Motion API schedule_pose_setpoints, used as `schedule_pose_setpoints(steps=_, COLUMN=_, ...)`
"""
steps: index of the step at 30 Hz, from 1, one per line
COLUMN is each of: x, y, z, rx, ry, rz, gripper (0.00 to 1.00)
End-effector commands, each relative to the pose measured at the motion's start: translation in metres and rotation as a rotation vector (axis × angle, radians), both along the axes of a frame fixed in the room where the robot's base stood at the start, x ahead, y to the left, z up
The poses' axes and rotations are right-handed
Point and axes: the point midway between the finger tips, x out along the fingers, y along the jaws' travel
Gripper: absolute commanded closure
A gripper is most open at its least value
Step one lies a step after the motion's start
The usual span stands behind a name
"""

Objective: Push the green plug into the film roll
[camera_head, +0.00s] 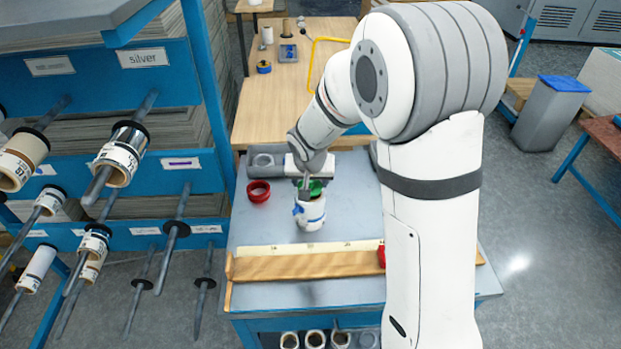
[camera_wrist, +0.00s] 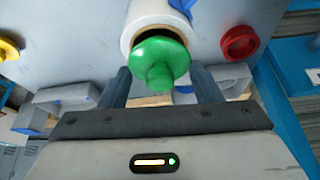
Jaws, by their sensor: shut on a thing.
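The film roll (camera_head: 311,218) is a white cylinder with blue tape, standing upright on the grey table. In the wrist view its white end (camera_wrist: 148,14) shows a brown core and a dark opening. The green plug (camera_head: 316,186) is at the mouth of the roll; in the wrist view the plug (camera_wrist: 160,60) shows a round flange and a knob, and covers much of the opening. How deep it sits is hidden. My gripper (camera_head: 306,184) is above the roll, its fingers on both sides of the plug, shut on it.
A red ring (camera_head: 258,191) lies left of the roll. A wooden bar (camera_head: 300,266) runs along the table's front, with a red piece (camera_head: 381,256) at its right. A blue rack (camera_head: 180,140) with rods and rolls stands at left. The table between roll and bar is clear.

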Motion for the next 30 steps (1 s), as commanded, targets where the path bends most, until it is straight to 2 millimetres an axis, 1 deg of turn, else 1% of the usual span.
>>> schedule_pose_setpoints(steps=3, x=0.0, y=0.0, z=-0.006, rx=-0.001, ry=0.001, rz=0.0, gripper=0.64)
schedule_pose_setpoints(steps=12, x=0.0, y=0.0, z=-0.017, rx=0.0, ry=0.0, rz=-0.001, gripper=0.64)
schedule_pose_setpoints(steps=30, x=-0.003, y=-0.001, z=-0.027, rx=-0.002, ry=0.012, rz=-0.002, gripper=0.64)
